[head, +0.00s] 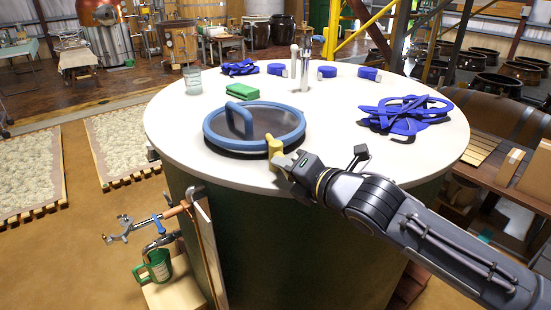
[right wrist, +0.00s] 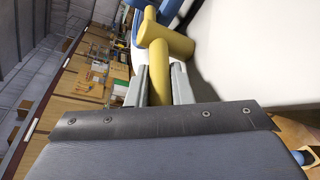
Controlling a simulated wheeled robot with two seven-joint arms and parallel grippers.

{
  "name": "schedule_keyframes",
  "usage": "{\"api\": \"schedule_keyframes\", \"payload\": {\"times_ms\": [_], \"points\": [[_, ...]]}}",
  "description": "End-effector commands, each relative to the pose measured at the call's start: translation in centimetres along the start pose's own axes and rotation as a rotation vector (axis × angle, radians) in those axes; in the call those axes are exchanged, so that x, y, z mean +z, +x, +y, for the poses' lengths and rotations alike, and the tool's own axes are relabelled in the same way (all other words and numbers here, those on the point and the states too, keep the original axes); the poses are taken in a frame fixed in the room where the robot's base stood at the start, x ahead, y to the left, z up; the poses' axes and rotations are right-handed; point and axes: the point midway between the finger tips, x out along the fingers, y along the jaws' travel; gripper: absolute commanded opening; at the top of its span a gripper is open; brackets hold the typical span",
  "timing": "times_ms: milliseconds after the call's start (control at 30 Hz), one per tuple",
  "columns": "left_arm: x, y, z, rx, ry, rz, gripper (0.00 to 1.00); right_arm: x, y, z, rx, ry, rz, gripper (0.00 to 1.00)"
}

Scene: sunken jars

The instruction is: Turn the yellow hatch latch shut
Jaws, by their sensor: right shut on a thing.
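The yellow hatch latch (head: 274,146) stands at the front right edge of the round hatch (head: 205,133), which has a blue rim, a dark clear lid and a blue handle. The hatch looks closed on the white top of a large green tank. My right gripper (head: 285,163) is at the latch from the front right. In the right wrist view the latch (right wrist: 166,44) shows as a thick yellow bar with a stem, and the gripper (right wrist: 163,85) is shut with its fingers on either side of the stem. The fingertips are partly hidden. My left gripper is not in view.
The tank top (head: 330,145) is clear right of the hatch. A tangle of blue straps (head: 405,113) lies at its right, a green cloth (head: 241,91) and a glass (head: 193,80) behind the hatch. Pipes (head: 305,65) rise at the back.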

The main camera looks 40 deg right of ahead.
Motion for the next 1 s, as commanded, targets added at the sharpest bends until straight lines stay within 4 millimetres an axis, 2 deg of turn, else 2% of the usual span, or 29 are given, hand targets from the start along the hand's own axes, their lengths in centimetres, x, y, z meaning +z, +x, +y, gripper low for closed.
{"api": "schedule_keyframes", "payload": {"times_ms": [400,967,1000], "points": [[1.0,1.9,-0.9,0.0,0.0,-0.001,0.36,0.8,-0.1,-0.8,0.092,-0.04,0.15,0.0],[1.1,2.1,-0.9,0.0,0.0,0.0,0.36,1.0,-0.2,-0.8,0.101,-0.05,0.172,0.0],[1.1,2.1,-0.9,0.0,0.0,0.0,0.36,1.0,-0.2,-0.8,0.101,-0.05,0.172,0.22]]}}
